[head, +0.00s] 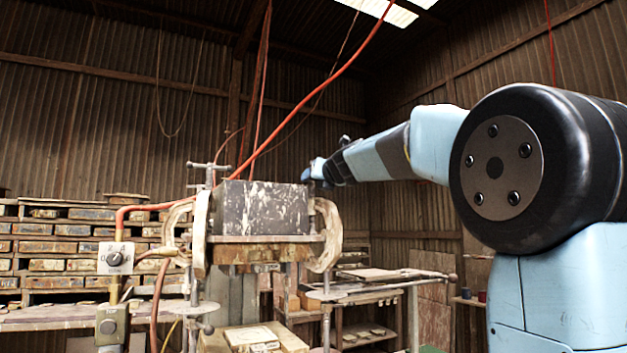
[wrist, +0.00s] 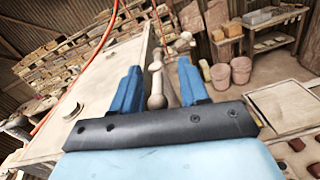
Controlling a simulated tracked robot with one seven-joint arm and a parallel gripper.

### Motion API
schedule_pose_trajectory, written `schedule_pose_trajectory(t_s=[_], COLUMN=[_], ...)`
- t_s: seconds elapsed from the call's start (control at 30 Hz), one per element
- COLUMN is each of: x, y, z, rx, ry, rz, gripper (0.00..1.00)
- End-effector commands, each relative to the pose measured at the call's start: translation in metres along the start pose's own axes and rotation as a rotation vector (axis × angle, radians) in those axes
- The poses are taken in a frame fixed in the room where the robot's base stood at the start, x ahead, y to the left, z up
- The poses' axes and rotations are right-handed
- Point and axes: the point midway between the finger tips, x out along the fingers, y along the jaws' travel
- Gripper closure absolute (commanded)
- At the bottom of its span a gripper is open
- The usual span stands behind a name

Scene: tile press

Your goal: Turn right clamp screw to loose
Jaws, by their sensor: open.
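The press holds a dark, paint-stained block (head: 262,208) between two pale C-shaped clamps. The right clamp (head: 328,236) stands at the block's right side. In the head view its upper screw is hidden behind my gripper (head: 309,172), which is at the block's top right corner. In the wrist view, the screw's metal bar with a ball end (wrist: 157,101) lies between the two blue fingers of my gripper (wrist: 158,80). The fingers are apart, with a gap visible on each side of the bar. The left clamp's screw (head: 208,166) has a T-shaped handle and stands upright.
A control box with a dial (head: 115,258) stands at the left front. Orange hoses (head: 325,85) hang over the press. Shelves of tiles (head: 60,240) line the left wall, and a low table (head: 385,278) stands at right. Pots (wrist: 241,70) stand on the floor.

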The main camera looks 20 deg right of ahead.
Motion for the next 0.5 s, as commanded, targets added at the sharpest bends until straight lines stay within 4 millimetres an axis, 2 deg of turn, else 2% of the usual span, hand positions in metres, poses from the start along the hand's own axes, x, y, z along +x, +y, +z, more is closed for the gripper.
schedule_pose_trajectory(t_s=[0.4, 0.5], x=[0.0064, 0.0063], y=[-0.0003, -0.0004], z=[-0.0001, -0.0001], rx=[0.001, 0.001], ry=[0.000, 0.000], rz=[0.000, 0.000], gripper=[0.56, 0.65])
